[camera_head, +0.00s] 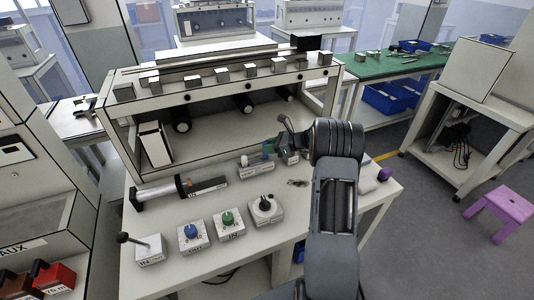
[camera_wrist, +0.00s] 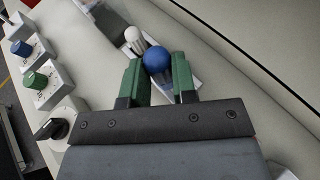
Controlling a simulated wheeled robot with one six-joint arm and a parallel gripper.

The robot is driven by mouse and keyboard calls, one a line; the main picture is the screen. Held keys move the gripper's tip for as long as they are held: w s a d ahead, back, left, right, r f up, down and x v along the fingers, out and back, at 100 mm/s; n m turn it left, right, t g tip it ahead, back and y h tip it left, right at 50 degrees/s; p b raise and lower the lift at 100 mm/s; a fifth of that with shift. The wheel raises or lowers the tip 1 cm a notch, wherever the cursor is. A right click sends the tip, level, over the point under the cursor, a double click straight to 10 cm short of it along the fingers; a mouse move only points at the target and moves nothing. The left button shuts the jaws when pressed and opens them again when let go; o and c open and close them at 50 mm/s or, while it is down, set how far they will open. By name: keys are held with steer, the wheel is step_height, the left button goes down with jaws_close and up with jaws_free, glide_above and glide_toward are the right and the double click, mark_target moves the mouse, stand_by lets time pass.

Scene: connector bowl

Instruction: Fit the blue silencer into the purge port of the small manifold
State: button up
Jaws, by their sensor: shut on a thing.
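The blue silencer (camera_wrist: 157,60) has a round blue head and sits between the green fingers of my gripper (camera_wrist: 156,78), which is shut on it. The pale manifold (camera_wrist: 192,72) also shows beneath the fingers in the wrist view. The silencer's lower end and the purge port are hidden, so I cannot tell whether it is seated.
A dark cylinder (camera_head: 190,188) lies left of the manifold. Blocks with a blue knob (camera_head: 191,231), a green knob (camera_head: 228,218) and a black knob (camera_head: 265,205) stand in front. A framed rack (camera_head: 225,90) rises behind. A purple item (camera_head: 385,174) is at the right edge.

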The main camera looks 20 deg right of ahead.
steer(key=shift+w+f, duration=0.8)
steer(key=shift+f, duration=0.25)
steer(key=shift+s+f+p, duration=0.2)
steer(key=shift+f+p, duration=0.2)
steer(key=shift+f, duration=1.4)
jaws_close()
steer(key=o, duration=0.7)
jaws_free()
steer(key=shift+w, duration=0.15)
steer(key=shift+o, duration=1)
steer(key=shift+r, duration=0.2)
steer(key=shift+w+r, duration=0.1)
